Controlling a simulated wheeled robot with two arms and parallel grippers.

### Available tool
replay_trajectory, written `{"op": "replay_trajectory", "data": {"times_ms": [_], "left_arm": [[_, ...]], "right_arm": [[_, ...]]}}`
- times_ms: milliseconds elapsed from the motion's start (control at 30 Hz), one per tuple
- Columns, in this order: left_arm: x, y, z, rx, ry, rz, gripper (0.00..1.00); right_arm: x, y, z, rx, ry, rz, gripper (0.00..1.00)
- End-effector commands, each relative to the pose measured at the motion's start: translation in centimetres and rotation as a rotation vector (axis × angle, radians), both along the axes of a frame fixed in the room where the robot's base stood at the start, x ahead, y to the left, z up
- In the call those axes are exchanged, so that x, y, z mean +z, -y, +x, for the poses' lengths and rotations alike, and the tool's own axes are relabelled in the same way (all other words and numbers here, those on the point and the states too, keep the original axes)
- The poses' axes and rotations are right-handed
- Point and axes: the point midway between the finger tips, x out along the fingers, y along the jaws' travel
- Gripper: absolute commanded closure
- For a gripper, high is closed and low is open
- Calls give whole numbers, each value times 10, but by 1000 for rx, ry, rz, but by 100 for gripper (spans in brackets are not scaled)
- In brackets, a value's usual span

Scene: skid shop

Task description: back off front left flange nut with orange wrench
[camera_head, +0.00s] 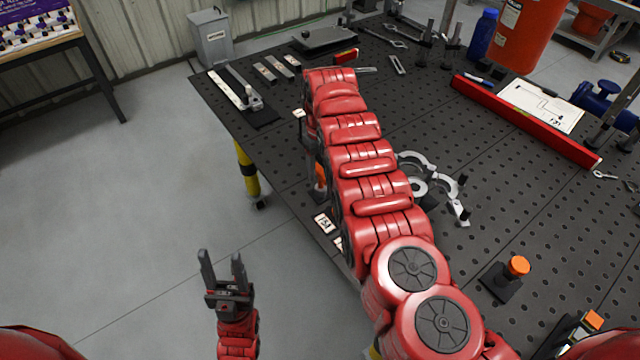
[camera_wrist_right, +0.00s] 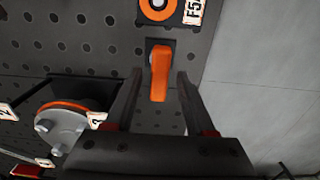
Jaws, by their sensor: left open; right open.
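In the right wrist view, my right gripper (camera_wrist_right: 158,86) is open. An orange handle (camera_wrist_right: 158,72), likely the orange wrench, shows between its fingertips, and the fingers are not closed on it. A grey flange (camera_wrist_right: 65,128) with an orange rim and bolt heads or nuts is at the left of that view; I cannot tell which one is the front left nut. In the head view, my right arm hides the right gripper and most of the spot below it; a bit of orange (camera_head: 320,176) shows beside the arm. My left gripper (camera_head: 222,262) is open and empty over the floor.
An orange ring (camera_wrist_right: 157,8) beside a label lies past the handle. The black perforated table (camera_head: 560,215) holds grey clamp parts (camera_head: 418,160), an orange-capped block (camera_head: 517,266), a red rail (camera_head: 525,120) and several tools at the back. The floor at left is clear.

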Motion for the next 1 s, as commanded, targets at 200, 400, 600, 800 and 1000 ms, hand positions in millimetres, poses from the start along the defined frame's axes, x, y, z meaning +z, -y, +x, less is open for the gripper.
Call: {"op": "replay_trajectory", "data": {"times_ms": [200,400,600,800,1000], "left_arm": [[-1,0,0,0,0,0,50],[0,0,0,0,0,0,50],[6,0,0,0,0,0,50],[6,0,0,0,0,0,50],[6,0,0,0,0,0,50]], "right_arm": [[-2,0,0,0,0,0,45],[-2,0,0,0,-1,-1,45],[-1,0,-1,0,-3,-1,45],[-3,0,-2,0,-3,-1,45],[-2,0,-1,0,-2,0,65]]}}
